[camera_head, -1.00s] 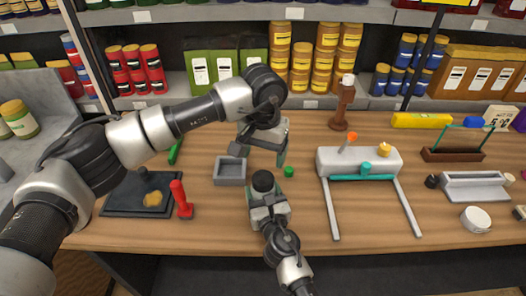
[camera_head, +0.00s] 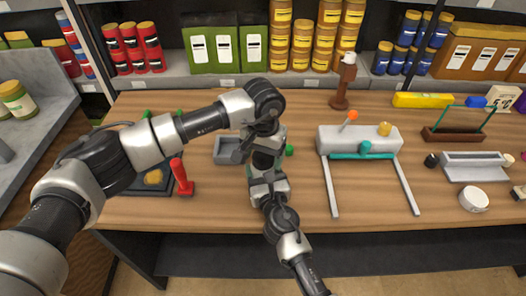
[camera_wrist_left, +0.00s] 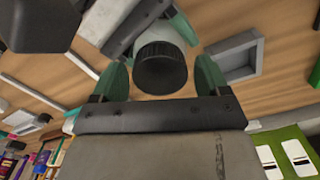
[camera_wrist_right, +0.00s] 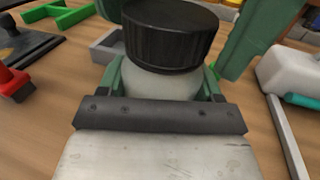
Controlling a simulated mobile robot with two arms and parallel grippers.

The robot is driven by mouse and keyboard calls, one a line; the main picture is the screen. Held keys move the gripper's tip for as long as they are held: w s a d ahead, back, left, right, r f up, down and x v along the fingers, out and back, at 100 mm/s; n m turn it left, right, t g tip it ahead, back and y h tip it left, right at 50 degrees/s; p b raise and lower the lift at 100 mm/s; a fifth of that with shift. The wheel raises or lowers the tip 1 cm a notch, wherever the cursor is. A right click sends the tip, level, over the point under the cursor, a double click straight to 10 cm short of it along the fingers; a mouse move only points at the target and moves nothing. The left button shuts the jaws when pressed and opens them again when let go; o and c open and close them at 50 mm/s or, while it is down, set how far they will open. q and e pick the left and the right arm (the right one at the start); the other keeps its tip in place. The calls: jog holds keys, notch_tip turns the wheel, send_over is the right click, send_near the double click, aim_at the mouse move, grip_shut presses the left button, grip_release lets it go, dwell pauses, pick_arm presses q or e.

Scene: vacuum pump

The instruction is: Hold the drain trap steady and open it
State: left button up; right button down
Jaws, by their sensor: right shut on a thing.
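The drain trap is a pale, rounded body (camera_wrist_right: 160,84) with a ribbed black cap (camera_wrist_right: 170,36). It stands upright above the table. My right gripper (camera_head: 267,184) is shut on the body, one green finger on each side in the right wrist view. My left gripper (camera_wrist_left: 160,78) is open; its green fingers stand on either side of the black cap (camera_wrist_left: 160,70) with gaps between. In the head view the left gripper (camera_head: 262,146) hangs right over the trap and partly hides the cap (camera_head: 263,161).
A grey open tray (camera_head: 228,147) lies just behind-left of the trap, and a small green knob (camera_head: 289,150) to its right. A red-handled tool (camera_head: 181,177) stands to the left. A grey pump-like unit (camera_head: 358,139) with two long legs is to the right.

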pick_arm(q)
jog(key=c, duration=0.9)
jog(key=shift+o, duration=0.2)
jog(key=n, duration=2)
jog(key=shift+n, duration=0.3)
jog(key=n, duration=0.4)
jog(key=shift+r, duration=0.1)
jog(key=n, duration=1.6)
jog(key=shift+n, duration=0.4)
jog(key=n, duration=1.2)
jog(key=shift+r+n, duration=0.1)
jog(key=shift+n, duration=0.3)
jog(key=shift+r, duration=0.2)
